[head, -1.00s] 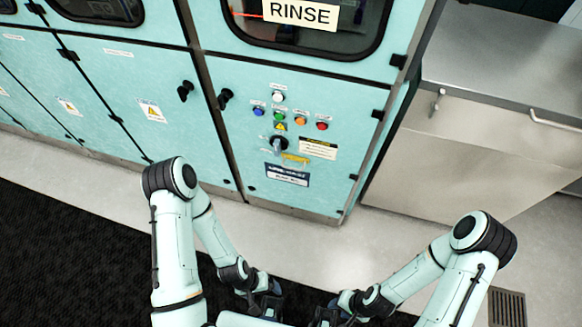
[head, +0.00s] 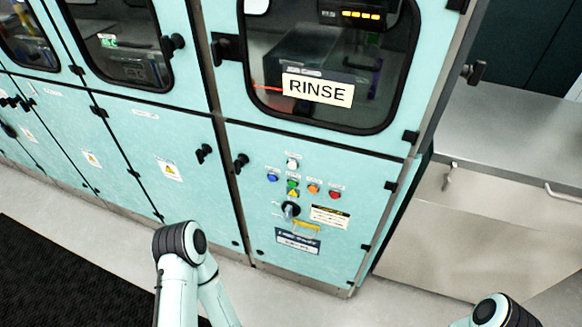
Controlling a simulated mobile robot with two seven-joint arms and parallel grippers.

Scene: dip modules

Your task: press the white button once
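The white button (head: 292,164) is on the teal cabinet panel (head: 345,260) below the RINSE window, at the top of a small button group. A blue button (head: 272,177), a green button (head: 292,185), an orange button (head: 313,189) and a red button (head: 335,194) sit just below it. Parts of my two arms show at the bottom edge of the head view, well below and apart from the buttons. Both of my grippers are out of the frame.
A black rotary switch (head: 290,210) is under the buttons. The RINSE sign (head: 317,89) is on the window above. A black door handle (head: 240,162) sticks out to the left. A steel counter (head: 510,150) stands at the right. Pale floor lies in front.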

